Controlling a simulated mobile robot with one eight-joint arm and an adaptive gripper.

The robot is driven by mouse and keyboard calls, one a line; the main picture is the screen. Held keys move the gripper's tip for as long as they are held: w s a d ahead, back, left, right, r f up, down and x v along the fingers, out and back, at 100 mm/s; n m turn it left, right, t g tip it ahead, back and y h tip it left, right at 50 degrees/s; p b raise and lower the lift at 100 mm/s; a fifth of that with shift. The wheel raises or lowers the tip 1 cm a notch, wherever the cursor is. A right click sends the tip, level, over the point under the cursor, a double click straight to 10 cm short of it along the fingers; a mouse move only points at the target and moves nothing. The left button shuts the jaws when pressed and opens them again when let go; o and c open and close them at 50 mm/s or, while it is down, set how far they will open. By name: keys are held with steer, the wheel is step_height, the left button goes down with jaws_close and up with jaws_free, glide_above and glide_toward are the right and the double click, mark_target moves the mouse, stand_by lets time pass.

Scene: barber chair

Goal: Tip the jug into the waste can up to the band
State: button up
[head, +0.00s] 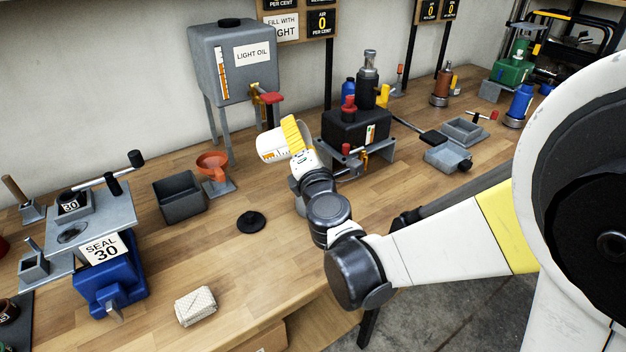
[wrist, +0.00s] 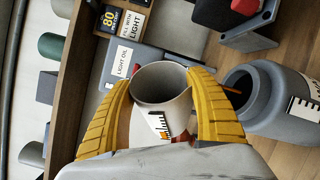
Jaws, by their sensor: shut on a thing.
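The white jug (head: 271,147) is in my gripper (head: 297,138), lying nearly on its side above the bench with its mouth toward the left. In the wrist view the yellow fingers clasp the jug (wrist: 160,112) from both sides; its mouth and grey inside show, with a scale and some orange low on its side. A round grey can (wrist: 253,112) with a scale, apparently the waste can, is right of the jug there. An orange streak lies at its mouth, and I cannot tell whether it is liquid. In the head view my arm mostly hides that spot.
An orange funnel (head: 212,164) and an open grey bin (head: 180,197) stand left of the jug, with the light oil tank (head: 235,65) behind. A black device (head: 357,130) is close on the right. A black disc (head: 251,222) and folded cloth (head: 195,306) lie in front.

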steer(key=shift+f, duration=0.1)
steer(key=shift+d+f+m+b, duration=0.25)
steer(key=shift+m+b, duration=0.25)
steer(key=shift+b, duration=0.3)
steer(key=shift+d+f+m+t+b, duration=0.1)
steer(key=shift+f+m+t+b, duration=0.2)
steer(key=shift+f+m+t, duration=0.15)
steer(key=shift+r, duration=0.1)
stand_by(1.2)
steer(key=shift+d+r+m, duration=0.1)
steer(key=shift+d+m, duration=0.15)
steer(key=shift+m, duration=0.5)
steer(key=shift+s, duration=0.1)
